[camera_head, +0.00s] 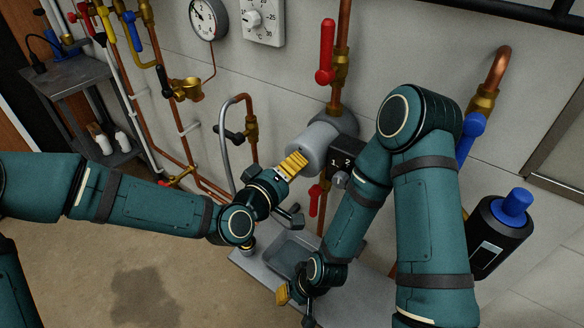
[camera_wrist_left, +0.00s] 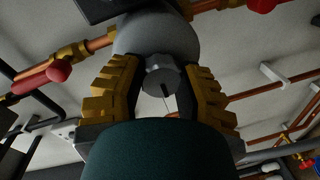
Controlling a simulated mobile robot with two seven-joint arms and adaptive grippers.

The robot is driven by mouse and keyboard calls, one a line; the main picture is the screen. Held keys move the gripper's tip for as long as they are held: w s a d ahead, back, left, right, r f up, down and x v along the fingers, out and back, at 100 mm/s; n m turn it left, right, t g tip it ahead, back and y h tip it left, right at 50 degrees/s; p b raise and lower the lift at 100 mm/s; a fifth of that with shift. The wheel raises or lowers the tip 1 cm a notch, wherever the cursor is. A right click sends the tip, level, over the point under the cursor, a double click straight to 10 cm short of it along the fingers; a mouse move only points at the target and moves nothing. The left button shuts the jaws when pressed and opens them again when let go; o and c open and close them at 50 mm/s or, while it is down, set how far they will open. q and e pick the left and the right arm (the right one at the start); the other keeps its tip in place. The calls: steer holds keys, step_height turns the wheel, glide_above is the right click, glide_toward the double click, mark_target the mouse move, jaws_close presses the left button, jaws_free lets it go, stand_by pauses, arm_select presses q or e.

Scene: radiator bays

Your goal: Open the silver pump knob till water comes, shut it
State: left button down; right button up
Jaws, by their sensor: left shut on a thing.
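The grey pump (camera_head: 313,142) sits on the copper pipe near the middle of the head view; its round body also shows in the left wrist view (camera_wrist_left: 158,32). The silver pump knob (camera_wrist_left: 163,78), with a scalloped edge, is on its front face between my left fingers. My left gripper (camera_head: 292,163) is shut on the knob, with its yellow ribbed fingers on either side; they hide it in the head view. A thin dark line crosses the space below the knob. I see no water coming out. My right gripper (camera_head: 292,302) hangs low, partly hidden by its own wrist.
A grey metal tray (camera_head: 253,267) lies below the pump. A box marked 1 and 2 (camera_head: 341,160) adjoins the pump. Red valve handles (camera_head: 326,52) are above and below it. A black cylinder with a blue top (camera_head: 497,240) is at right.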

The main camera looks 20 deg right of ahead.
arm_select(q)
steer(key=c, duration=0.5)
jaws_free()
steer(key=shift+w+r, duration=0.1)
steer(key=shift+r, duration=0.05)
steer(key=v, duration=0.7)
steer(key=shift+s+a, duration=0.2)
steer(key=s+a+f+g+y, duration=0.1)
steer(key=a+f+g+y, duration=0.2)
steer(key=f, duration=0.6)
steer(key=a+f+g+y, duration=0.1)
steer(key=a+f+y, duration=0.1)
steer(key=a+f, duration=0.5)
steer(key=s+a+f+g+y, duration=0.1)
steer(key=s+a+f, duration=0.2)
steer(key=f, duration=0.2)
steer(key=s+a+f+g+y, duration=0.1)
steer(key=s+a+f+g, duration=0.1)
steer(key=f, duration=0.3)
steer(key=s+a+f+m+g+y, duration=0.1)
steer(key=s+a+f+g+y, duration=0.1)
steer(key=f, duration=0.4)
steer(key=shift+s+a, duration=0.8)
steer(key=shift+s, duration=0.2)
